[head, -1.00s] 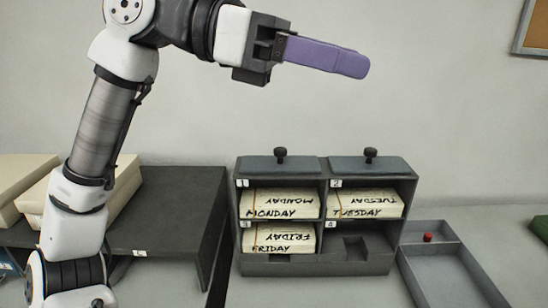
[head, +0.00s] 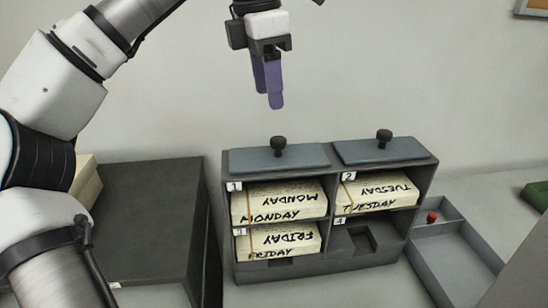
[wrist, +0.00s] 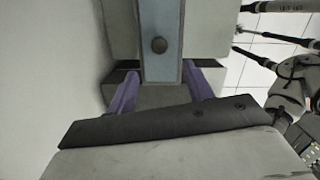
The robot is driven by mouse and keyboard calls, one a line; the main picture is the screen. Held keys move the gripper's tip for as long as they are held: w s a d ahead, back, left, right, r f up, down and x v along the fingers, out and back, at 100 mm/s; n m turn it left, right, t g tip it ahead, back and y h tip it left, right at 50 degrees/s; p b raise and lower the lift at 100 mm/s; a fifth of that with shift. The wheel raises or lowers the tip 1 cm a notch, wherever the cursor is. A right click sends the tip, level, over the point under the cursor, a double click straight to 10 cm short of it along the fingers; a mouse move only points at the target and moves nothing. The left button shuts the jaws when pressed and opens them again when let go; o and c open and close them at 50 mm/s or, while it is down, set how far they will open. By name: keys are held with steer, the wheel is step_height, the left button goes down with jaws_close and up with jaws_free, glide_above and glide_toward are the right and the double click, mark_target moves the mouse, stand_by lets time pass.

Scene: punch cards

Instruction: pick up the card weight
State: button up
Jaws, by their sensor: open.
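Two card weights, flat grey-blue plates with dark round knobs, lie on top of the card rack (head: 300,262). The left weight (head: 250,160) is above slot 1 and the right weight (head: 365,151) above slot 2. My gripper (head: 268,98) is open and empty, its purple fingers pointing down above the left weight with a clear gap in the head view. In the wrist view, a weight (wrist: 160,68) with its knob shows between the two spread fingers (wrist: 160,88); touch cannot be seen.
MONDAY cards (head: 280,201), TUESDAY cards (head: 377,190) and FRIDAY cards (head: 283,241) fill three slots; slot 4 (head: 362,240) is empty. A grey tray (head: 455,262) with a red knob (head: 431,217) stands right. A dark bench (head: 145,215) stands left.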

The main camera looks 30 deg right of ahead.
glide_above(278, 139)
steer(key=a, duration=0.1)
step_height(278, 139, down, 5)
steer(key=shift+w+f, duration=0.1)
steer(key=shift+d+f+p, duration=0.25)
steer(key=shift+f+p, duration=0.3)
steer(key=shift+f, duration=0.75)
steer(key=shift+d+f+p, duration=0.25)
steer(key=shift+f+p, duration=0.3)
steer(key=shift+f, duration=0.75)
steer(key=shift+c, duration=0.2)
jaws_close()
